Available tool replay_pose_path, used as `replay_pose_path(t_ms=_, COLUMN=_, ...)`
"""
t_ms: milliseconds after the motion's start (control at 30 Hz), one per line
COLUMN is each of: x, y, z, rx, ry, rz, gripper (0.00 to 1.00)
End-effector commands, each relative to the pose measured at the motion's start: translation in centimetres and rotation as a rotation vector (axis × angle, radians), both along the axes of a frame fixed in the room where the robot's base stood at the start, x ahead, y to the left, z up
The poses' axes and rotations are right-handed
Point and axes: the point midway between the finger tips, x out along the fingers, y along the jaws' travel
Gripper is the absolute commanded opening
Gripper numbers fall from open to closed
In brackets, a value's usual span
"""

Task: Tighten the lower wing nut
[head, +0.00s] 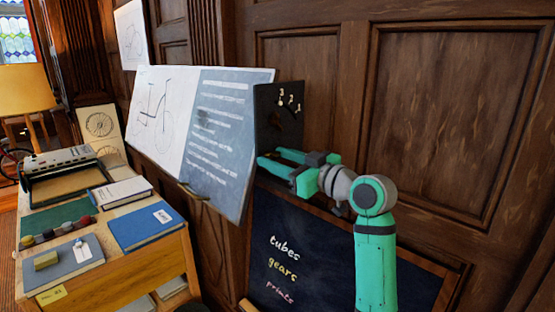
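My gripper (268,156) reaches left from the teal arm. Its two teal fingers are apart, with a gap between them. The tips are at the right edge of the tilted drafting board (235,120), in front of the lower part of a dark upright panel (268,118). Nothing shows between the fingers. Several small pale metal pieces (291,101) sit on the upper part of this panel, above my gripper. They are too small to tell whether they are wing nuts. I cannot make out a lower wing nut; the gripper covers part of that area.
A chalkboard (283,262) with coloured words stands below my arm. A wooden cabinet (120,272) at left carries books, a blue book (147,228) and a typewriter-like machine (60,160). A lamp (24,90) stands behind. Wood panelling closes off the back.

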Motion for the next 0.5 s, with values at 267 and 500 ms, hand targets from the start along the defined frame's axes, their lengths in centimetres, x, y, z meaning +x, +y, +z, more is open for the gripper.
replay_pose_path(t_ms=267, x=-0.01, y=0.08, z=0.02, rx=0.048, ry=0.047, rz=0.001, gripper=0.20)
replay_pose_path(t_ms=500, x=0.00, y=-0.02, z=-0.02, rx=0.094, ry=0.094, rz=-0.001, gripper=0.20)
